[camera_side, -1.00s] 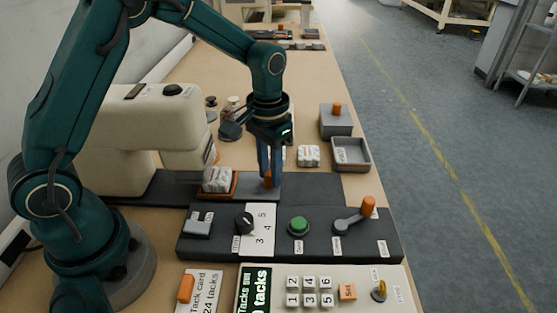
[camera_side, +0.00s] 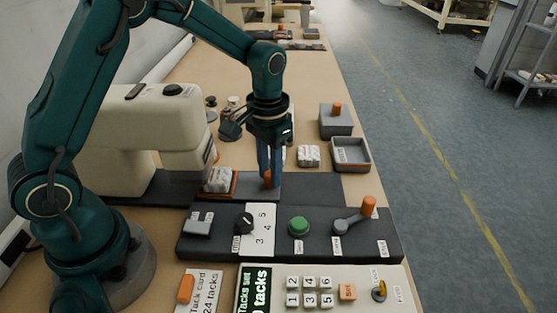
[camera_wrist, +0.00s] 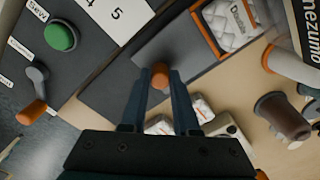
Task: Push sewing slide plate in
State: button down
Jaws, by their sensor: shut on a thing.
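The sewing slide plate (camera_side: 248,187) is a flat grey plate on the dark base, in front of the cream sewing machine (camera_side: 160,118). My gripper (camera_side: 268,181) points straight down at the plate's right end. Its fingers (camera_wrist: 160,82) are shut on the orange knob (camera_wrist: 160,70) of the plate. The fingers hide part of the knob in the side view.
A control panel (camera_side: 280,250) with a dial, green button (camera_side: 298,225) and orange-handled lever (camera_side: 366,207) lies in front of the plate. A keypad (camera_side: 320,285) is nearest.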

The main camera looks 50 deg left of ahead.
aim_at(245, 184)
jog(key=shift+s+a, duration=1.8)
jog(key=shift+a, duration=0.05)
jog(key=c, duration=0.7)
grip_release()
jog(key=shift+o, duration=0.2)
notch_tip(245, 184, up, 5)
jog(key=shift+r, duration=0.1)
